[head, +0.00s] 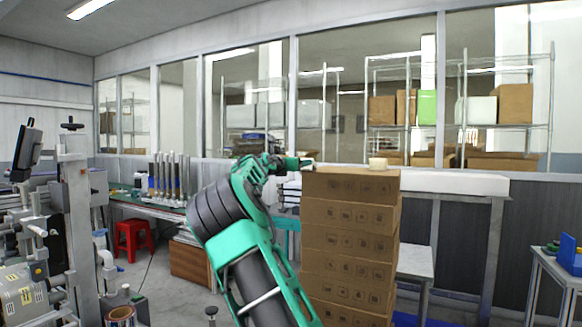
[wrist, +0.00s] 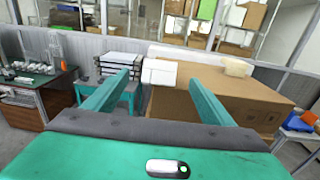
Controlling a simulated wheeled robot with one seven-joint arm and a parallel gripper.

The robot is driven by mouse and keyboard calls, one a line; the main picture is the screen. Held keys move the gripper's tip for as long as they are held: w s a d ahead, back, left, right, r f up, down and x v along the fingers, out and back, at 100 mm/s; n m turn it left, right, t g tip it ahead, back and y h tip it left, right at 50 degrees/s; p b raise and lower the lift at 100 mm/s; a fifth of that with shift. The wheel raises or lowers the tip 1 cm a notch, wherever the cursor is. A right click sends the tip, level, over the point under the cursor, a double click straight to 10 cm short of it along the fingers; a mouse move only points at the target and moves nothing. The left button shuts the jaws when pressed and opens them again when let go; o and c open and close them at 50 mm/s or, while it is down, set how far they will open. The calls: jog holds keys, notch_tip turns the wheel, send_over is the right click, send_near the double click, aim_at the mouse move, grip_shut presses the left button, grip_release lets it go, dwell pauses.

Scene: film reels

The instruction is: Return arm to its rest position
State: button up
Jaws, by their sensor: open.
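My arm, green with dark grey links, rises from the bottom of the head view and bends to the right at its top. My gripper (head: 302,163) is at the upper left edge of a tall stack of cardboard boxes (head: 348,215). Whether it touches the stack is unclear. In the wrist view my gripper (wrist: 160,80) has its two green fingers wide apart with nothing held between them. The cardboard top (wrist: 215,88) lies beyond and below the fingers. A small cream object (head: 378,163) sits on the stack; it also shows in the wrist view (wrist: 237,67).
A workbench (head: 150,207) with upright cylinders and a red stool (head: 133,240) stand at the left, near grey machinery (head: 75,230). A small table (head: 555,275) with blue items is at the far right. Windows and shelving lie behind. Floor is open at centre left.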

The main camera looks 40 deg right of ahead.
jog(key=shift+s+a, duration=0.25)
jog(key=shift+a, duration=0.1)
jog(key=s+d+f+m+g+y, duration=0.4)
jog(key=s+f+m, duration=0.5)
jog(key=s+f, duration=0.45)
jog(key=s+a+f+m+y, duration=0.4)
jog(key=s+f+m, duration=0.2)
jog(key=s+f, duration=0.35)
jog(key=s+a+f+m+g+y, duration=0.1)
jog(key=s+a+f+m+y, duration=0.2)
jog(key=s+a, duration=0.7)
jog(key=s+a+f+m+g+y, duration=0.1)
jog(key=s+a+f+m+y, duration=0.1)
jog(key=s+a+f+m, duration=0.4)
jog(key=s+a+f+m+g+y, duration=0.1)
jog(key=s+a+f+m+y, duration=0.2)
jog(key=s+a, duration=1.2)
jog(key=a+f+m, duration=0.2)
jog(key=a, duration=0.1)
jog(key=shift+s+g+y, duration=0.3)
jog(key=shift+g, duration=0.1)
jog(key=shift+w+f, duration=0.1)
jog(key=shift+w, duration=0.05)
